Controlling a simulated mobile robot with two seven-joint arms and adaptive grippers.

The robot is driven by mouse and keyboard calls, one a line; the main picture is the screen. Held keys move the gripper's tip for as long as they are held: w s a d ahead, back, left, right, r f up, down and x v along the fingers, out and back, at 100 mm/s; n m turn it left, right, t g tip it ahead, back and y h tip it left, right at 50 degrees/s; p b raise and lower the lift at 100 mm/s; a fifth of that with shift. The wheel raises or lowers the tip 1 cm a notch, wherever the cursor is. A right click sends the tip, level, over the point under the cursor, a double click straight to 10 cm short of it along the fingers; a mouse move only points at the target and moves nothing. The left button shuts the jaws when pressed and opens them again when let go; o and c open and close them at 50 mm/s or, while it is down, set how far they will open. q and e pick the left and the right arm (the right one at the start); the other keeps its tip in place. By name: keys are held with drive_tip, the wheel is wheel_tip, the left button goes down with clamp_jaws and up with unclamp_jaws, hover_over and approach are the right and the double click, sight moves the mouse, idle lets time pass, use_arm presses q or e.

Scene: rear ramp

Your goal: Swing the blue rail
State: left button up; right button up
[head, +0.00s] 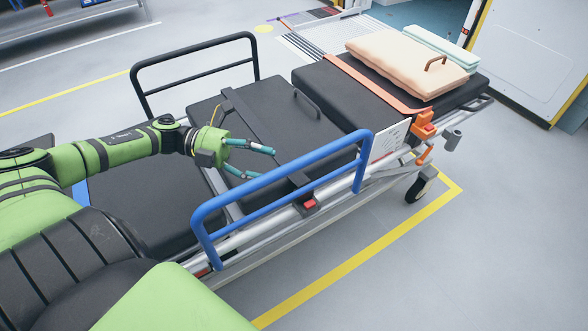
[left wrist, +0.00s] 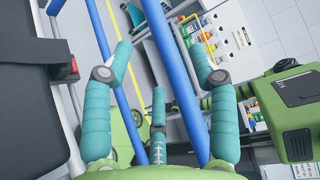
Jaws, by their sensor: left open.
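The blue rail (head: 322,155) stands upright along the near side of the stretcher (head: 262,130) in the head view. My left gripper (head: 266,164) is over the dark mattress, just on the inner side of the rail, with its teal fingers spread and pointing right. In the left wrist view the rail's thick blue bar (left wrist: 172,70) runs between the spread fingers (left wrist: 160,55), and a thinner blue bar passes at left. The fingers are not closed on it. I cannot tell whether any finger touches the rail. My right gripper is not in view.
A black rail (head: 195,62) stands on the stretcher's far side. An orange strap (head: 375,86) and a beige pillow (head: 408,62) are at the far end. A red buckle (head: 309,204) sits by the near frame. Floor beyond the yellow line (head: 365,250) is clear.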

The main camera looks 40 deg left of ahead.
sight(293, 168)
use_arm(q)
drive_tip(key=x, duration=0.6)
drive_tip(key=shift+d+f, duration=0.1)
drive_tip(key=shift+d, duration=0.05)
drive_tip(key=shift+w+d, duration=0.15)
drive_tip(key=shift+d, duration=0.1)
drive_tip(key=shift+d+f, duration=0.15)
drive_tip(key=shift+d, duration=0.05)
clamp_jaws()
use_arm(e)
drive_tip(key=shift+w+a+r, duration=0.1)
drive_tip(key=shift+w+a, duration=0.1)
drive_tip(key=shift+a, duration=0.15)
